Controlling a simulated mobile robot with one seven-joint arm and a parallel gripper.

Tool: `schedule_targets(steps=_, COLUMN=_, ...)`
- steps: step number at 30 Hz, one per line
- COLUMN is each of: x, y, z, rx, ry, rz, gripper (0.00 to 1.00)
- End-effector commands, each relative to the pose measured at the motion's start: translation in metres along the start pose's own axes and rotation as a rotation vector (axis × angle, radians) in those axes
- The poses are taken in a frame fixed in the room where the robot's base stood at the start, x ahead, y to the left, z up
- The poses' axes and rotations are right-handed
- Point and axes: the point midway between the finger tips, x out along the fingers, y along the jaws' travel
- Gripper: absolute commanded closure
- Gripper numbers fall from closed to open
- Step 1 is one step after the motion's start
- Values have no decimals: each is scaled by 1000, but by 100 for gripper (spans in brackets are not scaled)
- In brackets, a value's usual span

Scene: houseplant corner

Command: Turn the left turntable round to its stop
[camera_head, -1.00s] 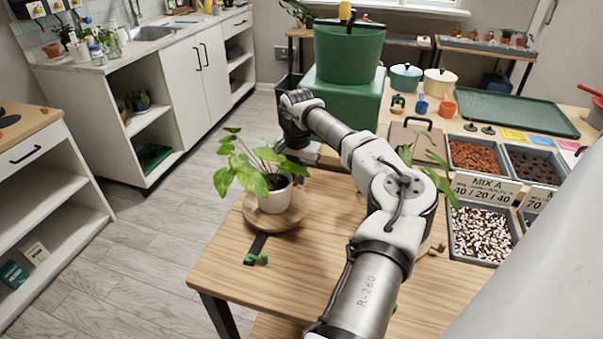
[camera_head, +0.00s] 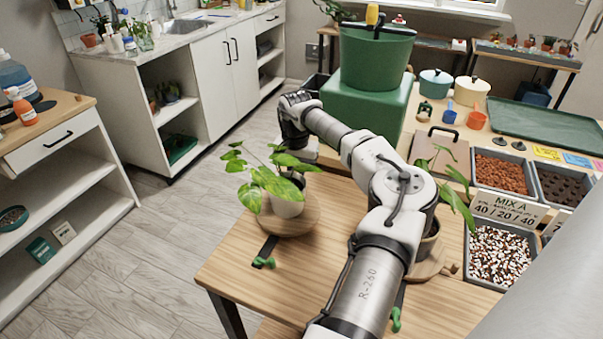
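The left turntable (camera_head: 309,222) is a round wooden disc near the far left corner of the wooden table. My gripper (camera_head: 298,172) reaches down behind the pot and leaves. Its fingertips are mostly hidden, so I cannot tell whether they are open or touch the disc. The right turntable (camera_head: 432,266), with a second potted plant (camera_head: 447,190), is partly hidden behind my arm.
A green watering tub (camera_head: 377,60) on a green block (camera_head: 365,108) stands behind my gripper. Trays of red granules (camera_head: 505,173) and speckled mix (camera_head: 500,255) are at right.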

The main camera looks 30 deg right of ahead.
Motion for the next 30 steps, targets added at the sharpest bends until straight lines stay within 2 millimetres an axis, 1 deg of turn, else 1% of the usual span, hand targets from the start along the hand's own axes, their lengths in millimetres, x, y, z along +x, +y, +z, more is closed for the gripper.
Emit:
schedule_targets(steps=2, x=0, y=-6, z=2, rx=-9, ry=-2, rz=-3, gripper=100)
schedule_targets(steps=10, x=0, y=-19, z=5, rx=-141, ry=-3, rz=-2, gripper=100)
schedule_targets(steps=30, x=1, y=-49, z=18, rx=-136, ry=-5, rz=-2, gripper=100)
